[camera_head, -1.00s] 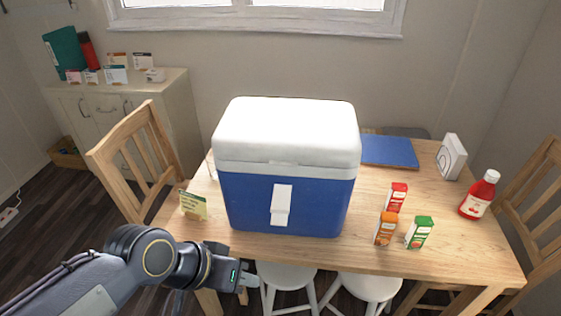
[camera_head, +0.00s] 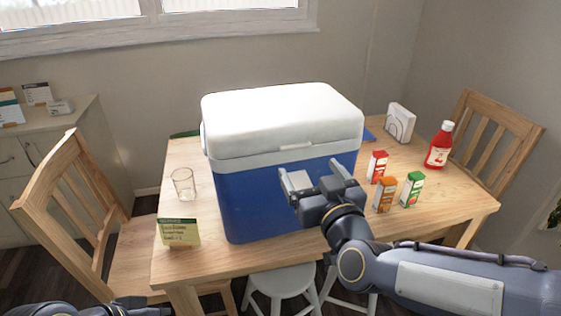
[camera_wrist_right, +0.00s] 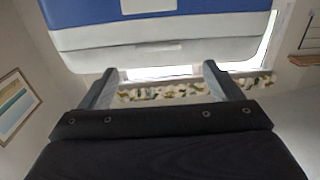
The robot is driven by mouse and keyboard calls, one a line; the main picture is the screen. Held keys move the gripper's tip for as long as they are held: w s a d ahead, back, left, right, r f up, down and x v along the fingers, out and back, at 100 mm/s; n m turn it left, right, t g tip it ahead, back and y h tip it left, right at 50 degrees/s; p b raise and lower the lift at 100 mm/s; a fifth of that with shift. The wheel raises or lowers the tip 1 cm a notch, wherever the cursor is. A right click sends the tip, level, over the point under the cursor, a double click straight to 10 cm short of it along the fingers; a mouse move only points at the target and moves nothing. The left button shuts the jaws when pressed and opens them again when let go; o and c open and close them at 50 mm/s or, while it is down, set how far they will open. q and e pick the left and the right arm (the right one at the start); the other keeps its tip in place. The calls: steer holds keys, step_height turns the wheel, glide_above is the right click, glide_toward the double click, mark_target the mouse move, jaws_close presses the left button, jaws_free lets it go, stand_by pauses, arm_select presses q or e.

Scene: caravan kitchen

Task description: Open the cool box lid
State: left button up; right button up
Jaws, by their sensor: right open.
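The cool box (camera_head: 250,200) stands on the table with a blue body and a white lid (camera_head: 280,115). The lid is down on the body. My right gripper (camera_head: 313,176) is open and empty in front of the box's front face, close to the lid's lower edge; I cannot tell whether it touches. It hides the front latch in the head view. In the right wrist view the lid (camera_wrist_right: 170,55) lies just beyond the open fingers (camera_wrist_right: 160,73), with a white patch (camera_wrist_right: 148,5) on the blue body. Part of my left arm shows at the bottom left edge.
A glass (camera_head: 183,184) and a small card (camera_head: 179,232) stand left of the box. Several cartons (camera_head: 384,194), a ketchup bottle (camera_head: 439,147) and a white holder (camera_head: 400,122) stand to its right. Chairs flank the table (camera_head: 455,205); stools (camera_head: 277,284) stand in front.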

mark_target(297, 149)
steer(key=x, duration=0.7)
steer(key=shift+w+d, duration=0.1)
steer(key=shift+w, duration=0.1)
steer(key=shift+c, duration=0.2)
